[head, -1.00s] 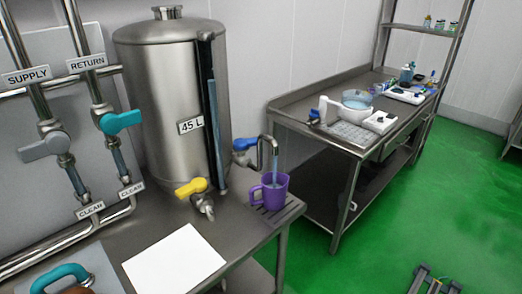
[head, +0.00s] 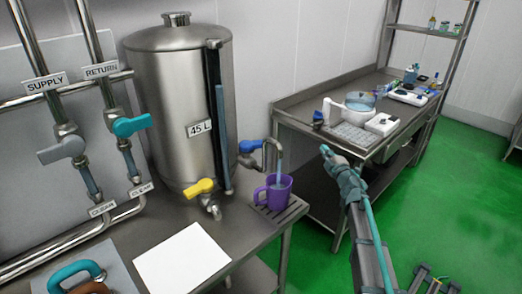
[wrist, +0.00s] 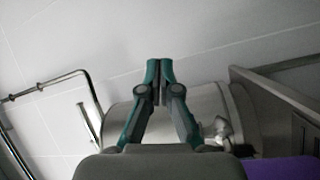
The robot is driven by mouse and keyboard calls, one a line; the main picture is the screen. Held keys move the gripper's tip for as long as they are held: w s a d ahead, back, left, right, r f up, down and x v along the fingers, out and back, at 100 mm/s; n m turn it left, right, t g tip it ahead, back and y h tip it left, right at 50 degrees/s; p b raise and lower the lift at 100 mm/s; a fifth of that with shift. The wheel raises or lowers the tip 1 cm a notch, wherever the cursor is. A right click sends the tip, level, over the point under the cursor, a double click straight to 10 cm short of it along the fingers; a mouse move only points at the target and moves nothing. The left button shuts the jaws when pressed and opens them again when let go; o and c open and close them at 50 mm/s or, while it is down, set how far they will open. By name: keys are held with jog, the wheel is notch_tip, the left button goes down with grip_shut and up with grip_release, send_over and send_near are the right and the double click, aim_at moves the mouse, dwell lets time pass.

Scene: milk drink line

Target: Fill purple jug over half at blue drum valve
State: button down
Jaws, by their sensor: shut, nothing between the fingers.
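The purple jug (head: 278,194) stands upright on a slatted drip grate at the bench's right end, below the bent metal spout (head: 270,143). A pale bluish stream (head: 280,172) runs from the spout into it; the level inside cannot be read. The blue valve handle (head: 250,146) sits on the spout's pipe, beside the steel drum (head: 165,110) marked 45 L. My gripper (head: 326,151) is shut and empty, right of the spout and apart from jug and handle. In the wrist view its fingertips (wrist: 160,66) meet; a purple surface (wrist: 285,168), likely the jug, shows at lower right.
A yellow-handled tap (head: 199,188) is low on the drum. Supply and return pipes with grey and teal handles are at left. A white sheet (head: 183,260) lies on the bench. A second steel table with lab devices (head: 382,124) stands behind my arm.

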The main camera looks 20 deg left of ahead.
jog(key=s+a+r+n+g+y, duration=0.3)
jog(key=s+a+n+g+y, duration=0.15)
jog(key=a+n, duration=0.25)
jog(key=n+g+y, duration=0.2)
jog(key=n+g, duration=0.3)
jog(key=g, duration=0.3)
send_near(260, 147)
jog(key=shift+t+h, duration=0.25)
jog(key=a+p, duration=0.1)
jog(key=a, duration=0.1)
jog(key=a+p, duration=0.1)
jog(key=a, duration=0.1)
jog(key=a+p, duration=0.1)
jog(key=a, duration=0.1)
jog(key=shift+w+r+p, duration=0.2)
jog(key=shift+w+p, duration=0.05)
jog(key=shift+p, duration=0.05)
jog(key=shift+a, duration=0.1)
